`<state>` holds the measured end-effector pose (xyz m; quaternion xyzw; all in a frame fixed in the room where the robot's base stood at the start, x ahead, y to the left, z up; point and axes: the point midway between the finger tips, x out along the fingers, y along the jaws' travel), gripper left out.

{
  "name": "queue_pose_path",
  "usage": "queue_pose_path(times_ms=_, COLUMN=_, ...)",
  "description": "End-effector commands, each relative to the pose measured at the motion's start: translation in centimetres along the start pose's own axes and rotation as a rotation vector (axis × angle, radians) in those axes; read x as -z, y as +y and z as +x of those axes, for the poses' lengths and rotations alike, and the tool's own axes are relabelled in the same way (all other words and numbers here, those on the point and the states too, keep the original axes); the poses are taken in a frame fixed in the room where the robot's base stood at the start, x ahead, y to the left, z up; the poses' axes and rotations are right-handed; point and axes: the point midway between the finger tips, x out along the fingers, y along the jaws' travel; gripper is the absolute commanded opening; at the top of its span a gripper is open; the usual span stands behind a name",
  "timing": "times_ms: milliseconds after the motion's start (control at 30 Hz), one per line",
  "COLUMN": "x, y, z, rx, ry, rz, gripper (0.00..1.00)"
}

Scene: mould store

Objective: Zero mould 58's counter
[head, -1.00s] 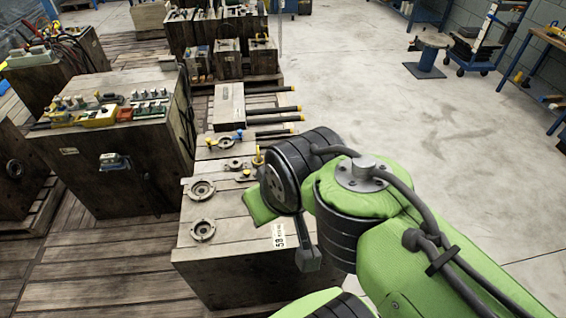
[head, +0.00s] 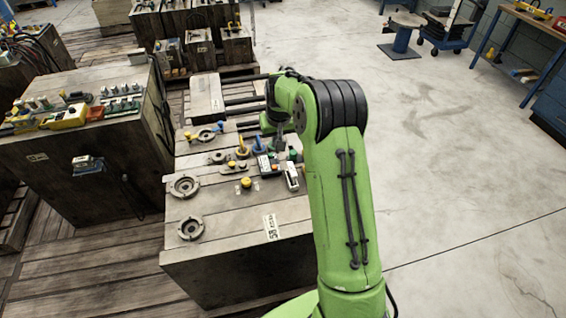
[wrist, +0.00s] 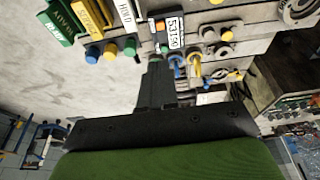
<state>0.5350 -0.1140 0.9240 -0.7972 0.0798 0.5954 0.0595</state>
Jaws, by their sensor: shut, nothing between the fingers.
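Mould 58 is the wooden-looking block (head: 225,215) with a white "58" label (head: 270,227) on its near edge. Its counter (head: 264,166) appears as a small pale box on the top; in the wrist view the counter (wrist: 175,27) has a white digit window, with an orange and a green button beside it. The digits are too small to read surely. My gripper (wrist: 158,72) is shut and empty, pointing at the mould top just short of the counter. In the head view my gripper (head: 279,143) is partly hidden by my arm, beyond the counter.
Beside the counter are a white HOLD tag (wrist: 126,13), a yellow SERVICE tag (wrist: 91,17), a green tag (wrist: 55,28) and coloured knobs. Blue (head: 257,147) and yellow (head: 241,151) fittings stand close by. Another mould (head: 75,160) stands left; open floor lies right.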

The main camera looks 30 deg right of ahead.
Motion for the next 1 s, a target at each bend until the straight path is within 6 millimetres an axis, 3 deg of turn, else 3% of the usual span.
queue_pose_path(times_ms=367, x=0.0, y=0.0, z=0.6, rx=0.001, ry=-0.002, rz=0.001, gripper=0.00)
queue_pose_path(times_ms=1000, x=-0.9, y=0.0, z=13.0, rx=0.001, ry=-0.003, rz=0.002, gripper=0.00)
